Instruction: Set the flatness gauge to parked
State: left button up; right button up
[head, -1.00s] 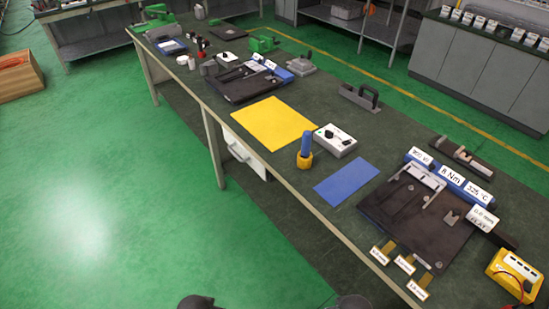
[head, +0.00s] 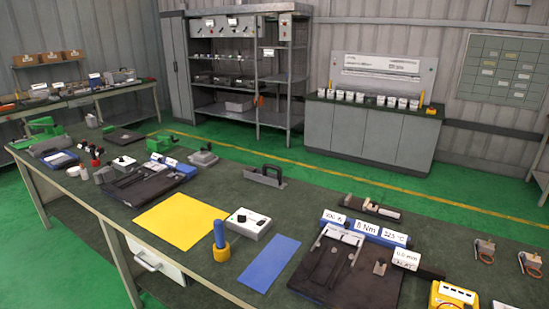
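A white sign reading what looks like "0.0 mm" with a smaller second line, probably the flatness gauge (head: 405,258), sits at the right edge of a dark fixture plate (head: 335,283). A dark bar (head: 432,274) sticks out to the right beside it. The gauge's setting is too small to tell. Blue blocks with white signs (head: 366,228), one reading "8 Nm", stand along the plate's back edge. Neither of my grippers is in view.
On the long dark bench are a blue mat (head: 268,263), a yellow mat (head: 180,220), a screwdriver-like blue handle in a yellow holder (head: 220,252), a white switch box (head: 248,224), a black-handled block (head: 265,176) and a yellow meter (head: 453,297). A second dark fixture (head: 150,187) lies left.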

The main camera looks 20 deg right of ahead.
aim_at(407, 258)
jog(key=z, duration=1.65)
